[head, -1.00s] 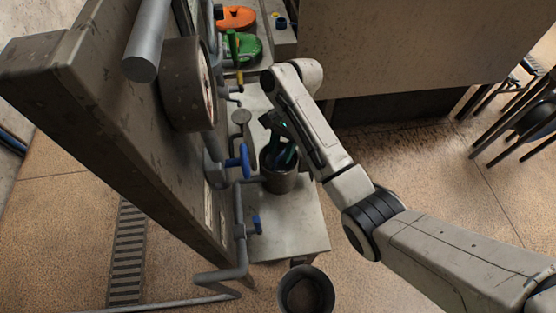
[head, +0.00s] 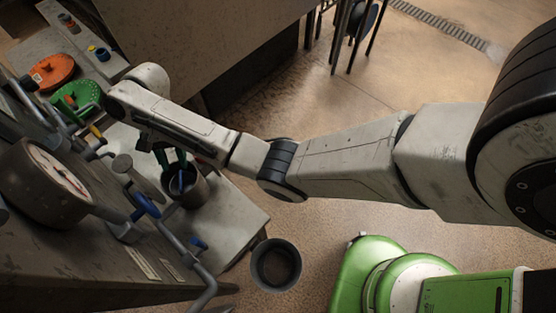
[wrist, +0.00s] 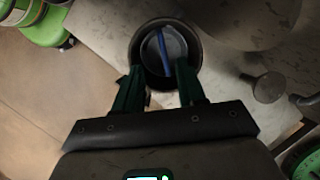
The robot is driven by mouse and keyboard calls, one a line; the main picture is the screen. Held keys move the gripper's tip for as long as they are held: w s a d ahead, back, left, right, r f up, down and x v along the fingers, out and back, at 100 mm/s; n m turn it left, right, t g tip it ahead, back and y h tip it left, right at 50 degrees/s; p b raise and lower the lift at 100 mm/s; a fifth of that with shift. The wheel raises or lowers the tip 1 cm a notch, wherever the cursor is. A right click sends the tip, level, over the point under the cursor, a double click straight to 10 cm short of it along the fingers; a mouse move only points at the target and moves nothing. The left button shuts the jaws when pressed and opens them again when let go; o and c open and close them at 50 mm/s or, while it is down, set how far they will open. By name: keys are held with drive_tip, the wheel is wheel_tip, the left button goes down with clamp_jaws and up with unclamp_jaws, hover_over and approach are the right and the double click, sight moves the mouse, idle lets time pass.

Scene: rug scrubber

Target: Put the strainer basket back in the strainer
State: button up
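The strainer is a dark round pot (head: 190,190) on the pale bench, with its open mouth up. The strainer basket, a grey round shape with a blue bar handle (wrist: 163,50), sits inside the pot in the wrist view. The handle also shows in the head view (head: 181,181). My gripper (wrist: 161,72) has green fingers spread apart at the pot's mouth, one on each side of the blue bar, with gaps between. The basket's depth in the pot is hidden.
A pressure gauge (head: 45,185), grey pipes and a blue valve handle (head: 147,206) crowd the left of the strainer. A dark bucket (head: 276,265) stands on the floor beside the bench. Orange (head: 53,72) and green (head: 76,97) round parts lie at the back left.

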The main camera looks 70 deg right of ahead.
drive_tip(key=s+f, duration=0.1)
drive_tip(key=s+a+n, duration=0.1)
drive_tip(key=s, duration=0.1)
drive_tip(key=s+a+f+n+t, duration=0.1)
drive_tip(key=s, duration=0.1)
drive_tip(key=shift+s+f, duration=0.25)
drive_tip(key=shift+f, duration=0.1)
drive_tip(key=s+d+n+t+h, duration=0.1)
drive_tip(key=s+d+n, duration=0.3)
drive_tip(key=s, duration=0.8)
drive_tip(key=s+d+n+h, duration=0.3)
drive_tip(key=s+n, duration=0.1)
drive_tip(key=s, duration=0.8)
drive_tip(key=shift+s+d+r+n+t, duration=0.2)
drive_tip(key=shift+d+r+n+t, duration=0.1)
drive_tip(key=shift+d+r+t, duration=0.1)
